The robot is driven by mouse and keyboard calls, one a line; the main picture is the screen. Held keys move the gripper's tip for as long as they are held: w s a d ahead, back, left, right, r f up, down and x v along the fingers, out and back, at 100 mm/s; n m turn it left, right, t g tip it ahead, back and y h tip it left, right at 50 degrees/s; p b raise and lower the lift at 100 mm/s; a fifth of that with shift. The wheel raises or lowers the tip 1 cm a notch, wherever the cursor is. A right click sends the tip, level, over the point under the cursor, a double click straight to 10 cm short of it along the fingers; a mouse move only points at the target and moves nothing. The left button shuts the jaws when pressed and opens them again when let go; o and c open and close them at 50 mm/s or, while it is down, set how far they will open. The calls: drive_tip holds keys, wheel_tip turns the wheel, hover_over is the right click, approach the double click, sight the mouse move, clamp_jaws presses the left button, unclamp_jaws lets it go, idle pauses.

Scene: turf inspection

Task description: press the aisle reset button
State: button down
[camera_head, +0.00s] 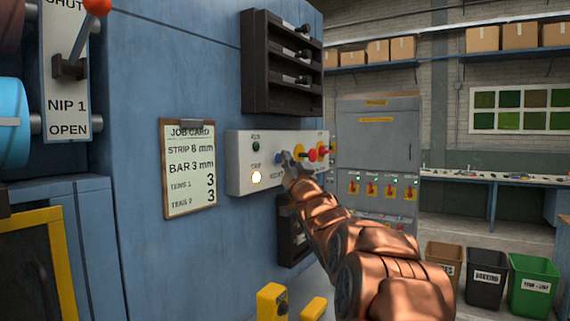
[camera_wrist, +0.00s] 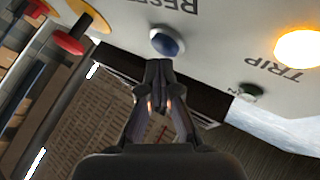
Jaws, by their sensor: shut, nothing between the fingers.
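A white control box (camera_head: 240,175) is fixed to the blue machine wall. Its blue button (camera_wrist: 167,42) sits beside a partly cut-off label that seems to read RESET; the button also shows in the head view (camera_head: 278,160), partly behind my gripper. My gripper (camera_head: 289,164) is at the box face, shut and empty. In the wrist view its closed fingertips (camera_wrist: 158,68) are just below the blue button in the picture; I cannot tell whether they touch it. The TRIP lamp (camera_head: 256,177) glows warm white, and it glows in the wrist view too (camera_wrist: 299,47). The RUN lamp (camera_head: 256,146) is dark green.
Red and yellow knobs (camera_head: 312,154) stick out of the box close to the right of my gripper. A dark rack (camera_head: 270,65) juts out above the box. A job card (camera_head: 188,168) hangs to the left. A grey cabinet (camera_head: 377,140) and several bins stand behind, at right.

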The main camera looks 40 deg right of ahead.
drive_tip(key=shift+w+a, duration=0.15)
drive_tip(key=shift+w, duration=0.4)
idle(1.1)
drive_tip(key=shift+s+d+f+p, duration=0.25)
drive_tip(key=shift+s+d+p, duration=0.2)
drive_tip(key=shift+s+d, duration=0.3)
drive_tip(key=shift+s, duration=0.1)
drive_tip(key=s+p, duration=0.1)
drive_tip(key=s, duration=0.1)
drive_tip(key=s+d, duration=0.1)
drive_tip(key=s, duration=0.1)
drive_tip(key=shift+s+d+p, duration=0.1)
drive_tip(key=shift+s+p, duration=0.2)
drive_tip(key=shift+p, duration=0.05)
idle(1.0)
